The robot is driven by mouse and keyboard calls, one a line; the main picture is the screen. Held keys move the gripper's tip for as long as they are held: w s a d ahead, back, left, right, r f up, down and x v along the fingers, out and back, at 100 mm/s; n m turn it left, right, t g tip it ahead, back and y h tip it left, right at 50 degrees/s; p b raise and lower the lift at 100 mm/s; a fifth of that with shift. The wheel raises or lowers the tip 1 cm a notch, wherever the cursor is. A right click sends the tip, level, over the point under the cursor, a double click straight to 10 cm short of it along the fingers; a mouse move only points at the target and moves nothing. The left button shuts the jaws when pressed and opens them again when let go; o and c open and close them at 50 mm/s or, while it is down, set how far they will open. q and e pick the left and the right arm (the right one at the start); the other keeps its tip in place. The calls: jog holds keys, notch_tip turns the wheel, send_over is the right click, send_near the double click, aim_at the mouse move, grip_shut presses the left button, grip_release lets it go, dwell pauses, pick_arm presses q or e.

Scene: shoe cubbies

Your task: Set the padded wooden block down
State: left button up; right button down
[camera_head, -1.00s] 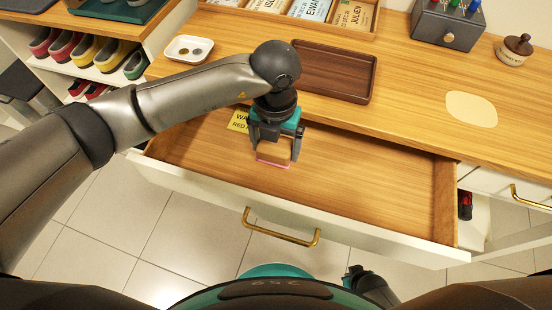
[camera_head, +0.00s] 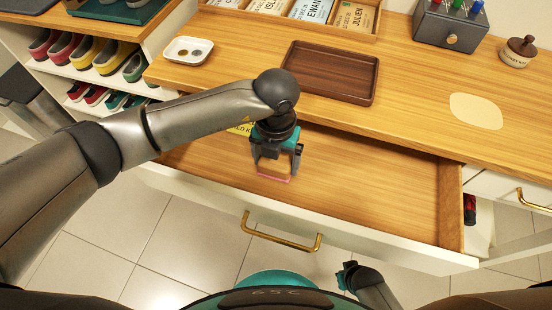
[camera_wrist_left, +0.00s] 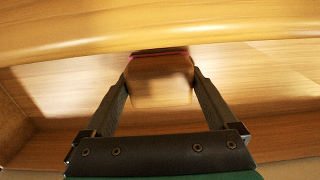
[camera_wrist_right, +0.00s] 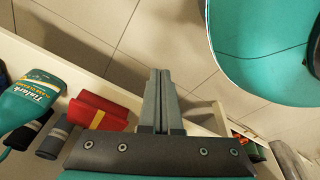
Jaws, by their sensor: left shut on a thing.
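The padded wooden block (camera_head: 274,167) is a light wooden block with a pink pad along its lower edge. My left gripper (camera_head: 275,163) is shut on it, over the open drawer (camera_head: 370,185). In the left wrist view the block (camera_wrist_left: 160,82) sits between the two fingertips, with a dark and pink strip at its far edge. I cannot tell whether the pad touches the drawer floor. My right gripper (camera_wrist_right: 161,100) is shut and empty, low in front of the cabinet; a piece of it shows in the head view (camera_head: 350,276).
A dark wooden tray (camera_head: 330,74), a white dish (camera_head: 189,51) and a cream oval patch (camera_head: 476,111) are on the counter above the drawer. A yellow label (camera_head: 240,129) lies partly behind my gripper. The drawer's right side is clear.

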pick_arm(q)
jog(key=o, duration=1.1)
pick_arm(e)
jog(key=shift+w+r, duration=0.1)
pick_arm(q)
jog(key=shift+r, duration=0.15)
notch_tip(320, 180, up, 11)
jog(key=p, duration=0.3)
jog(key=shift+p, duration=0.35)
jog(key=shift+r, duration=0.45)
pick_arm(e)
jog(key=s+d+f, duration=0.1)
jog(key=s+d, duration=0.2)
jog(key=s, duration=0.3)
jog(key=shift+s+d+f, duration=0.15)
jog(key=shift+s+d, duration=0.15)
jog(key=shift+d, duration=0.05)
